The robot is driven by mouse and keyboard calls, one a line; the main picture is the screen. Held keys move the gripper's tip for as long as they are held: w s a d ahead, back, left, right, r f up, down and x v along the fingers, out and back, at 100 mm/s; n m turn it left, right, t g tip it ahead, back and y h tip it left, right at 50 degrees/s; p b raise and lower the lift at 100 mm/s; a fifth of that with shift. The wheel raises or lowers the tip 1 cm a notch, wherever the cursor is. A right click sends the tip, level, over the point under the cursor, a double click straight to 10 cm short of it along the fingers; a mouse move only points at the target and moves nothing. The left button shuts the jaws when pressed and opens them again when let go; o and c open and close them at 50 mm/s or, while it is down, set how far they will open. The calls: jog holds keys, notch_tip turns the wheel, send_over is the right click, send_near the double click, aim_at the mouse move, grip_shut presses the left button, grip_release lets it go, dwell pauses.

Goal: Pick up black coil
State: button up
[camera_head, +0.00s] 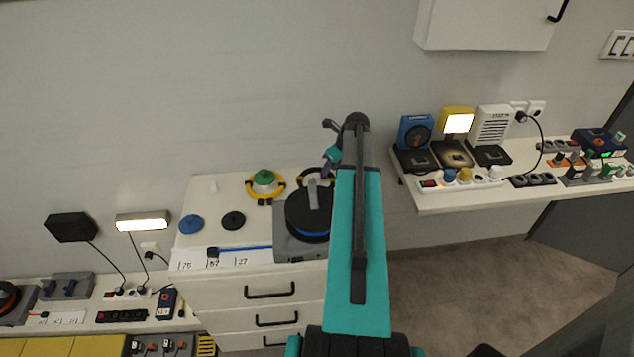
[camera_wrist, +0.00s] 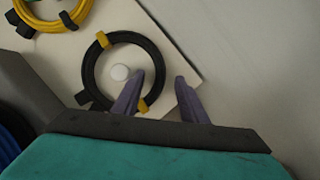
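The black coil (camera_wrist: 89,69) is a ring of black cable with yellow ties, lying flat on the white cabinet top in the wrist view. A small white round knob or cap shows inside its ring. In the head view the coil (camera_head: 306,174) shows only in part behind my arm. My gripper (camera_wrist: 160,84) is open, its two purple fingers apart. In the picture the left finger overlaps the coil's right side and the right finger lies outside the ring. I cannot tell the height between fingers and coil. Nothing is held between the fingers.
A yellow coil (camera_wrist: 52,24) lies beside the black coil at upper left. A black reel (camera_head: 306,212) with blue cable stands just in front on the cabinet (camera_head: 225,262). The cabinet's edge runs close right of the coil. A shelf (camera_head: 455,199) with devices is at right.

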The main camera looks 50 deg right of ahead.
dwell(0.3)
grip_shut()
jog(key=shift+r, duration=0.2)
notch_tip(320, 180, up, 10)
jog(key=b, duration=0.1)
jog(key=shift+f+b, duration=0.2)
jog(key=shift+b, duration=0.1)
dwell(0.5)
dwell(0.5)
